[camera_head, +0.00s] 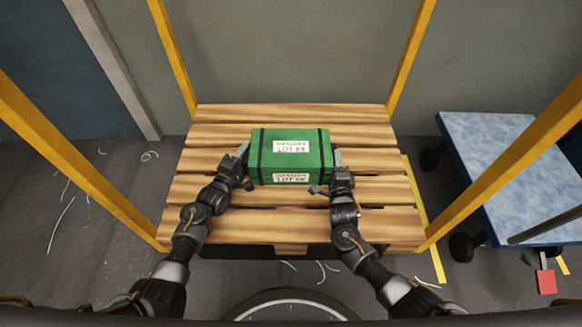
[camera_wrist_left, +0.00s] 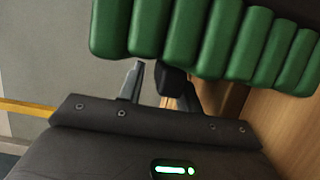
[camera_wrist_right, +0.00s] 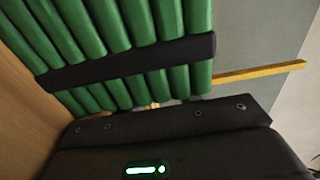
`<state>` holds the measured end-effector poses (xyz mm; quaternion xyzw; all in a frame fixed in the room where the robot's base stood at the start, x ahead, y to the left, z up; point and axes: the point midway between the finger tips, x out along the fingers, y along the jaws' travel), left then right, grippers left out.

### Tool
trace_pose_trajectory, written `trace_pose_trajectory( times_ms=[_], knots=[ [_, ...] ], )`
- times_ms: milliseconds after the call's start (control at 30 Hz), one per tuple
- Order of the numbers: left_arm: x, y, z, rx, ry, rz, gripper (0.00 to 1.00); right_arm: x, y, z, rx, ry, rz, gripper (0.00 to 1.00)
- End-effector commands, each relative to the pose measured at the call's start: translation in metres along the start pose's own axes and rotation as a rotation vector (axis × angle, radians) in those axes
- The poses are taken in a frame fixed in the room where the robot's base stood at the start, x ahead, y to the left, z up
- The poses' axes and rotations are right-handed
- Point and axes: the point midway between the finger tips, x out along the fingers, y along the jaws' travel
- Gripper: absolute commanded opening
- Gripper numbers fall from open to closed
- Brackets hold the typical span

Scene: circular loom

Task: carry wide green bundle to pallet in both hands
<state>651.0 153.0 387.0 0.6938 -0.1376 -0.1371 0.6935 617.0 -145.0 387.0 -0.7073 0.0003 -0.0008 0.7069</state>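The wide green bundle (camera_head: 311,163), with black straps and white LOT labels, is over the middle of the slatted wooden pallet (camera_head: 290,225) and looks level. It seems to rest on the slats. My left gripper (camera_head: 244,168) is at its left end, fingers spread apart. In the left wrist view, the green rolls (camera_wrist_left: 190,35) fill the top, just beyond the fingers. My right gripper (camera_head: 328,174) is at its right end, fingers also apart. In the right wrist view, the green rolls (camera_wrist_right: 110,50) and a dark strap (camera_wrist_right: 130,65) hide the right fingers.
Yellow posts (camera_head: 176,55) rise around the pallet. Pale scraps (camera_head: 62,222) lie on the dark floor. Bare slats surround the bundle.

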Motion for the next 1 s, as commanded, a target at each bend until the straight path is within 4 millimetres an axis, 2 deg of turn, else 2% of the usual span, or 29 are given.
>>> trace_pose_trajectory(
  times_ms=[367, 467, 800, 1000],
  knots=[
    [-0.005, -0.001, 0.001, -0.001, -0.001, -0.001, 0.38, 0.000, 0.000, 0.001, 0.001, -0.002, 0.000, 0.38],
    [-0.017, -0.001, 0.001, -0.001, -0.001, -0.002, 0.38, 0.000, 0.000, 0.001, 0.001, -0.002, 0.000, 0.38],
    [-0.086, -0.001, 0.001, 0.000, 0.000, -0.002, 0.38, 0.000, 0.000, 0.001, 0.001, -0.002, 0.000, 0.38],
    [-0.113, 0.000, 0.000, 0.000, -0.001, -0.001, 0.38, 0.000, 0.000, 0.001, 0.000, -0.002, 0.000, 0.38]
  ],
)
